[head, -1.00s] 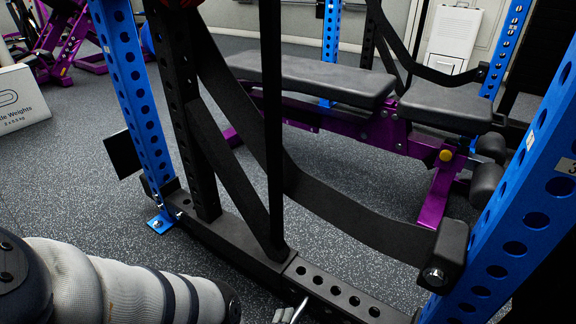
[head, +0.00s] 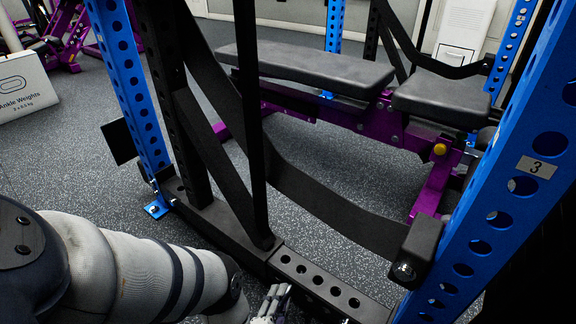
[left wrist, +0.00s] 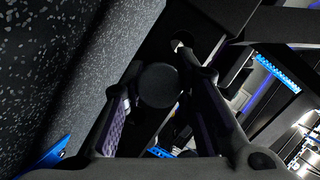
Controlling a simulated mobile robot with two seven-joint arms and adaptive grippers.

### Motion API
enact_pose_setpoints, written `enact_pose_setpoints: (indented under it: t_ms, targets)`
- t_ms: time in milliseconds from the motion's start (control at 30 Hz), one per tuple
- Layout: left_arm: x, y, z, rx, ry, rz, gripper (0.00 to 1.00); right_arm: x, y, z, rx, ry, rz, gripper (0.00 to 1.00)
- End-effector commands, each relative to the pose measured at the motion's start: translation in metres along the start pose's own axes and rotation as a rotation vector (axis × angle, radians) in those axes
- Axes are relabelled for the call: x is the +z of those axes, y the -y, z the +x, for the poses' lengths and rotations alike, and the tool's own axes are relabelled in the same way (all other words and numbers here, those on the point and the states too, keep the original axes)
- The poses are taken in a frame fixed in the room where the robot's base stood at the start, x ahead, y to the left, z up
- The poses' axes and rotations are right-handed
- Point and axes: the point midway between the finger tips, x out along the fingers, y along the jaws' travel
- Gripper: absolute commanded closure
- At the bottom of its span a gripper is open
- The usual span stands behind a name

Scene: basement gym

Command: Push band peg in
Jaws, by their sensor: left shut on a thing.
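The band peg (left wrist: 157,85) appears to be the dark round end between the fingers in the left wrist view. My left gripper (left wrist: 165,115) is shut on it, with a purple-padded finger on each side. In the head view my left gripper (head: 272,302) is at the bottom edge, beside the rack's black base beam (head: 315,281), which has a row of holes. The peg cannot be made out there, and how deep it sits is hidden. My right gripper is not in view.
Blue rack uprights stand at left (head: 128,85) and right (head: 503,190). Wide black straps (head: 330,208) hang across the rack. A purple-framed bench (head: 310,70) stands behind.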

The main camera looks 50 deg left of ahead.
Motion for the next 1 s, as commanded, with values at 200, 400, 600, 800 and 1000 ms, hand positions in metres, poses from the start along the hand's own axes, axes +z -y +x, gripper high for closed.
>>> enact_pose_setpoints:
  t_ms: [200,400,600,800,1000]
  targets:
    - [-0.003,0.001,0.005,-0.002,-0.006,-0.006,1.0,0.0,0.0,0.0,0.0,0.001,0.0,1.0]
    - [-0.003,0.001,0.005,-0.003,-0.007,-0.006,0.62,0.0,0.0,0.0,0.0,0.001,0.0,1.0]
    - [-0.003,0.001,0.004,-0.002,-0.006,-0.005,0.62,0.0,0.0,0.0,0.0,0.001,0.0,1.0]
    - [-0.002,-0.001,-0.023,0.004,-0.005,-0.006,0.62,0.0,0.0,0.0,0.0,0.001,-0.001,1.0]
    - [-0.003,0.0,-0.061,0.001,-0.006,-0.006,0.62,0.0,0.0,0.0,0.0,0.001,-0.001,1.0]
